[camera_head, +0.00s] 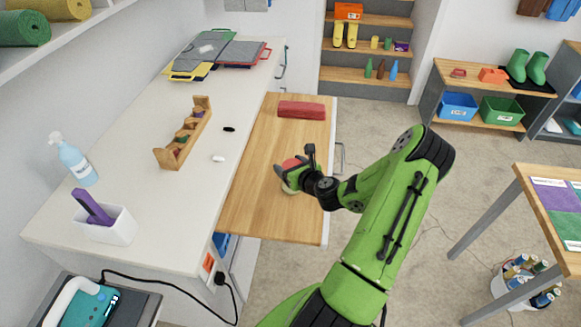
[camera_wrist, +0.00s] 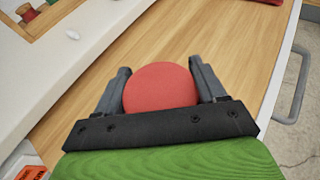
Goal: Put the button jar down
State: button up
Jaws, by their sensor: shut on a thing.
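The button jar (camera_wrist: 160,88) shows in the wrist view as a round red lid between my gripper's two grey fingers. My gripper (camera_wrist: 162,92) is shut on it, with a finger against each side. In the head view my gripper (camera_head: 290,176) is over the wooden pull-out board (camera_head: 255,200), near its middle. A bit of the jar's red top (camera_head: 292,163) and a pale part below show there, mostly hidden by the gripper. I cannot tell whether the jar's base touches the board.
A dark red block (camera_head: 301,110) lies at the board's far end. The board around my gripper is clear. The white counter (camera_head: 150,215) on the left holds a wooden spool rack (camera_head: 184,138), a spray bottle (camera_head: 75,162) and a white holder (camera_head: 108,225).

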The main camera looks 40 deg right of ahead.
jog(key=shift+r, duration=0.1)
jog(key=o, duration=1.2)
